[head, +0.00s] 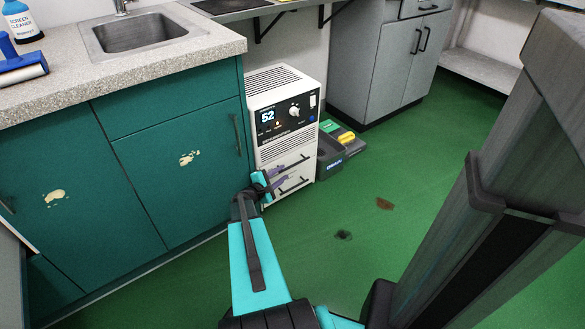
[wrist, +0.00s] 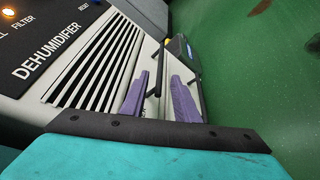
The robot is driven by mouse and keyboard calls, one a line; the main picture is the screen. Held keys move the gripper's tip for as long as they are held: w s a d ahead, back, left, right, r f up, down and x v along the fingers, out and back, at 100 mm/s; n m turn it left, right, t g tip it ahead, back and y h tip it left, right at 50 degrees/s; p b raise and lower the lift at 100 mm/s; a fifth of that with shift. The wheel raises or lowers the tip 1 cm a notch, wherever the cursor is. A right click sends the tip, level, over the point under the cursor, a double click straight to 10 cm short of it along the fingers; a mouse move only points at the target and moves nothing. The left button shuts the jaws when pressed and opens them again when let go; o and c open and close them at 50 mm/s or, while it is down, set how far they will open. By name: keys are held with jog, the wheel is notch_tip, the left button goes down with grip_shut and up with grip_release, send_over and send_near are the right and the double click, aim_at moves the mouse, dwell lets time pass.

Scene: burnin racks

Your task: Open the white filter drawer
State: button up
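A white dehumidifier (head: 264,89) stands beside the teal cabinet. Its low front has two black bar handles: an upper one (head: 297,161) and a lower one (head: 297,186). I cannot read which belongs to the white filter drawer. My gripper (head: 281,176) is at this low front, its purple fingers apart and nothing clamped between them. In the wrist view the upper handle (wrist: 160,60) lies between the fingers in the picture, and the lower handle (wrist: 196,72) is beyond the right finger. Contact cannot be told. No drawer looks pulled out.
The teal cabinet (head: 180,150) with a sink (head: 150,32) stands close on the left. A grey cabinet (head: 385,60) is behind. The green floor in front is mostly clear, with dark stains (head: 384,203).

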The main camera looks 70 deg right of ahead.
aim_at(291, 167)
jog(key=b+x, duration=0.1)
jog(key=x, duration=0.8)
jog(key=shift+f+b, duration=0.1)
jog(key=shift+b, duration=0.3)
grip_shut()
